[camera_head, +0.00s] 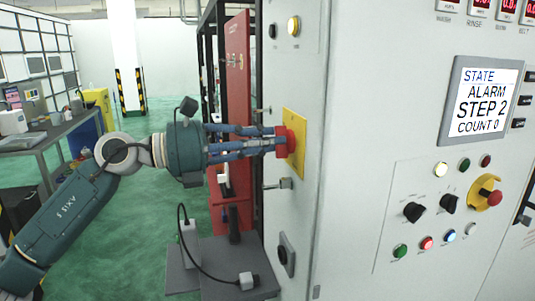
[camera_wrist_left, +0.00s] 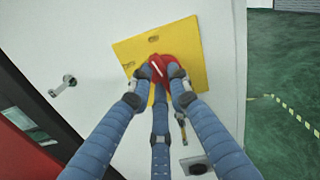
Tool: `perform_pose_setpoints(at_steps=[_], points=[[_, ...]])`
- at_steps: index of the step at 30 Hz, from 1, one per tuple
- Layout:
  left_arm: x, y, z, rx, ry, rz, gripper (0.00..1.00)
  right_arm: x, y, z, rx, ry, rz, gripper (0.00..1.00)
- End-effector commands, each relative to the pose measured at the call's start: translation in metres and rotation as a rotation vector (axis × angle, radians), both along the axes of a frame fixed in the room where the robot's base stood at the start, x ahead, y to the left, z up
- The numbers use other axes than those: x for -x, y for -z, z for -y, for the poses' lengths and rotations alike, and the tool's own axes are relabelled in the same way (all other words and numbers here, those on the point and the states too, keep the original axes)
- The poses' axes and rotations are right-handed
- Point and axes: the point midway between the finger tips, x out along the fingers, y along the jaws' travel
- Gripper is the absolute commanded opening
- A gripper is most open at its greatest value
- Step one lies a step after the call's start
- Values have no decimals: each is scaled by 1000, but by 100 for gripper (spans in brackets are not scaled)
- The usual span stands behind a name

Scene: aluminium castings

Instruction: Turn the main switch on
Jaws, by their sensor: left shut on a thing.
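The main switch is a red rotary knob (camera_head: 291,141) on a yellow plate (camera_head: 301,118), on the narrow side face of the grey cabinet. My left gripper (camera_head: 280,139) reaches in from the left with its blue fingers shut around the red knob. In the left wrist view the fingers (camera_wrist_left: 160,85) close on the red knob (camera_wrist_left: 163,67), and the yellow plate (camera_wrist_left: 130,50) lies behind it. A pale mark shows on the knob, but the fingers hide much of it and I cannot tell its exact setting. My right gripper is not in view.
The cabinet front has a display (camera_head: 486,99) reading "STATE ALARM STEP 2 COUNT 0", lit buttons and a red emergency stop (camera_head: 494,198) on yellow. A door handle (camera_head: 279,184) sits below the switch. A red panel (camera_head: 238,110) stands behind.

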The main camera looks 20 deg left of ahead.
Motion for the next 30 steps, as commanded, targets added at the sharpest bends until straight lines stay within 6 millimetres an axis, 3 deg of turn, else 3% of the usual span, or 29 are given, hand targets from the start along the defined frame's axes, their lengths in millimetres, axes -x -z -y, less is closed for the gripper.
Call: perform_pose_setpoints(at_steps=[9, 29, 30], points=[[1, 2, 1, -99, 1, 142, 0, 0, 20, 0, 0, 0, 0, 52], [1, 1, 1, -137, 1, 194, 0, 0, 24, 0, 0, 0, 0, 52], [1, 1, 1, -137, 1, 194, 19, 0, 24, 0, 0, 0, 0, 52]])
